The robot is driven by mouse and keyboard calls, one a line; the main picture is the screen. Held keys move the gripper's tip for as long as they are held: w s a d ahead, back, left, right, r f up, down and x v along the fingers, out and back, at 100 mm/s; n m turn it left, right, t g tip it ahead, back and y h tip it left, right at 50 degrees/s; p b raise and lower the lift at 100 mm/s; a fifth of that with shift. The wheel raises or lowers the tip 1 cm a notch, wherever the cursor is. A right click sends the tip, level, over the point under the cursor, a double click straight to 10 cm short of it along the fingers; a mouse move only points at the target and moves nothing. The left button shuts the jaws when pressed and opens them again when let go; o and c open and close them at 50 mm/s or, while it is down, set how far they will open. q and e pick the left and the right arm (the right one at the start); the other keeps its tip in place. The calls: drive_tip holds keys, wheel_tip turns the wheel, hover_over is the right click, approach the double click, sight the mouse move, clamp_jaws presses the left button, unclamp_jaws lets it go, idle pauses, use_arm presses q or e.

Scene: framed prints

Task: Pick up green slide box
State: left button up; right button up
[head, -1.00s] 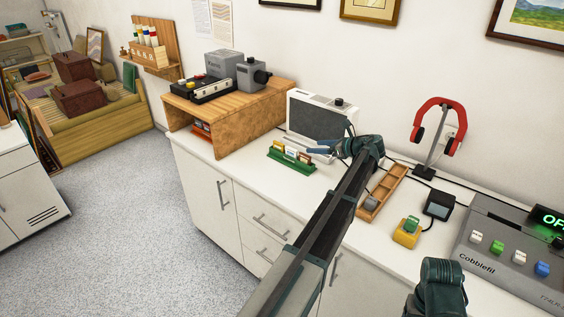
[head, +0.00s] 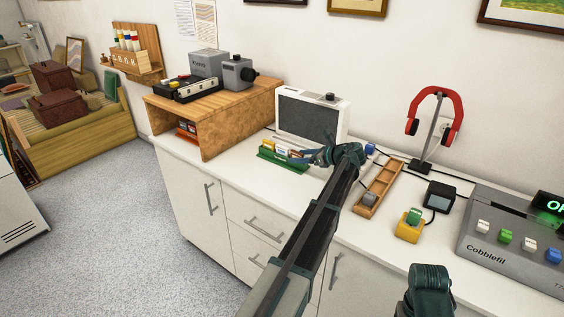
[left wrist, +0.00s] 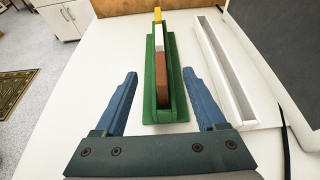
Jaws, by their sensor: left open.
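A green box-like holder (head: 281,163) stands on the white counter, with upright yellow, white and brown pieces in it. In the left wrist view the green holder (left wrist: 149,104) lies lengthwise ahead, between the lines of my blue fingers. My left gripper (head: 300,157) is at the holder's right end in the head view. Touch with the holder is not clear. A smaller green piece (head: 414,216) sits on a yellow block (head: 408,232) farther right.
A wooden shelf (head: 230,115) with grey devices stands left of the holder. A white-framed dark screen (head: 308,114) stands behind it. A wooden tray (head: 378,190), a headphone stand (head: 422,163) and a grey machine (head: 500,255) are to the right. Counter in front of the holder is clear.

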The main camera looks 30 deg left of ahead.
sight(289, 157)
use_arm(q)
drive_tip(key=shift+f+b+x, duration=0.15)
drive_tip(key=shift+b+x, duration=0.45)
drive_tip(key=shift+x, duration=0.75)
drive_tip(key=shift+f+b+x, duration=0.15)
drive_tip(key=shift+b+x, duration=0.4)
drive_tip(key=shift+x, duration=0.85)
drive_tip(key=shift+w+a, duration=0.2)
drive_tip(key=shift+a, duration=0.05)
clamp_jaws()
